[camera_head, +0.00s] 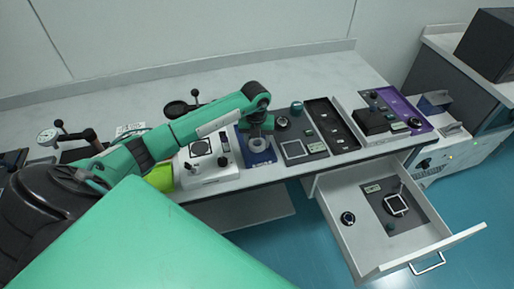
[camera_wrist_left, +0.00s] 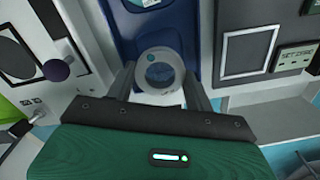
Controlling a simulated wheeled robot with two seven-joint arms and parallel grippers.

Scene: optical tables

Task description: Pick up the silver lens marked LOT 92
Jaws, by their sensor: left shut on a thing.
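A silver ring-shaped lens (camera_head: 258,144) is at the blue mat (camera_head: 246,133) near the table's front edge. It also shows in the left wrist view as a grey ring (camera_wrist_left: 160,73) between the two fingers. My left gripper (camera_head: 260,134) reaches down over it and is shut on it; its fingers (camera_wrist_left: 163,88) stand on either side of the ring. I cannot read a LOT 92 marking in either view. I cannot tell whether the lens touches the mat. My right gripper is not in view.
A white instrument (camera_head: 208,172) stands left of the mat. A grey tray with a square frame (camera_head: 295,149) and a dark rack (camera_head: 331,127) lie to the right. An open drawer (camera_head: 350,240) juts out at the front right. A purple tray (camera_head: 412,113) is farther right.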

